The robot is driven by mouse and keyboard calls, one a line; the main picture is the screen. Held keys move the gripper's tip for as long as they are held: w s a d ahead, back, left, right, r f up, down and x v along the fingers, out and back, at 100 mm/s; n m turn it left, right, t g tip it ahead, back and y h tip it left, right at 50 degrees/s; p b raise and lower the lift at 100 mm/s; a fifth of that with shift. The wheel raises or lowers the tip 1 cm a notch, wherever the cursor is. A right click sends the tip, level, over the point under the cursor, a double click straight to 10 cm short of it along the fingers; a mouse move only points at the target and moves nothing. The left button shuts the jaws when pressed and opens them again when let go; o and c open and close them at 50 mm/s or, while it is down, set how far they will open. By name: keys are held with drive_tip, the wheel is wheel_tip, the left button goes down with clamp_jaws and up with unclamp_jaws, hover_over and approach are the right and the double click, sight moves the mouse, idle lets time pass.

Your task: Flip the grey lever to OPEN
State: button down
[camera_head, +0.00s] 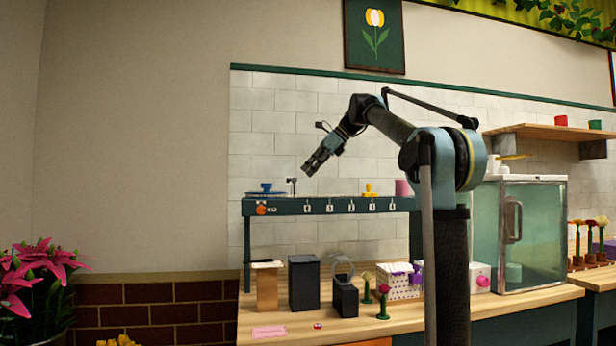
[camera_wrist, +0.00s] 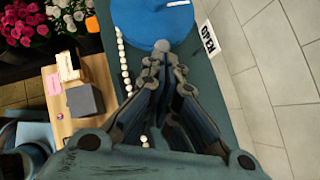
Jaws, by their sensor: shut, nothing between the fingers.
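A blue round base (camera_head: 265,189) stands on the left part of the green shelf. A small grey upright piece with a bent top (camera_head: 291,184), seemingly the lever, stands just right of it. The wrist view shows the blue base (camera_wrist: 150,20) with a rounded grey knob (camera_wrist: 162,45) at its near edge, just beyond my fingertips. I cannot tell whether they touch. A white OPEN label (camera_wrist: 208,38) lies right of the base. My gripper (camera_head: 307,171) is shut and empty, pointing down-left just above and right of the grey piece; its fingers also show in the wrist view (camera_wrist: 164,65).
The green shelf (camera_head: 335,207) carries a yellow piece (camera_head: 369,190) and a pink cylinder (camera_head: 403,187) farther right. Below, dark boxes (camera_head: 304,283) and flower stems stand on the wooden counter (camera_head: 350,325). A tiled wall is close behind. A glass cabinet (camera_head: 530,235) stands right.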

drive_tip(key=w+v, duration=0.1)
drive_tip(key=v, duration=0.7)
drive_tip(key=shift+s+r, duration=0.15)
drive_tip(key=shift+s, duration=0.3)
drive_tip(key=shift+a, duration=0.1)
